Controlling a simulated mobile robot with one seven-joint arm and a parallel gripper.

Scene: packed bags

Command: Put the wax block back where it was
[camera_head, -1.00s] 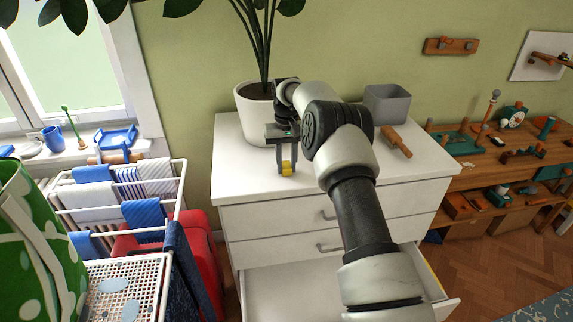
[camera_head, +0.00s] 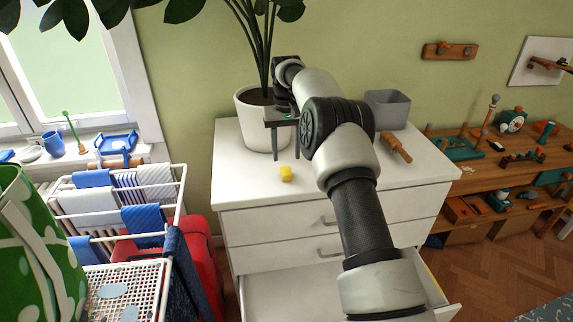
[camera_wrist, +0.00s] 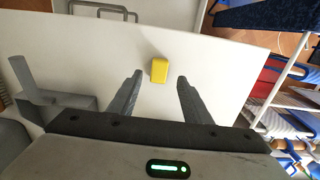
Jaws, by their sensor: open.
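The wax block is a small yellow block (camera_head: 286,174) that sits on the white top of the chest of drawers (camera_head: 232,185), near its front left. It also shows in the wrist view (camera_wrist: 159,70), just beyond the fingertips and between their lines. My gripper (camera_head: 283,156) is open and empty, above and behind the block, apart from it. In the wrist view its two fingers (camera_wrist: 159,80) stand wide apart with bare white surface between them.
A white plant pot (camera_head: 252,118) stands behind my gripper. A grey bin (camera_head: 387,108) and a wooden-handled thing (camera_head: 396,148) are to the right on the top. The lowest drawer (camera_head: 290,290) is pulled open. A drying rack (camera_head: 110,205) stands at the left.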

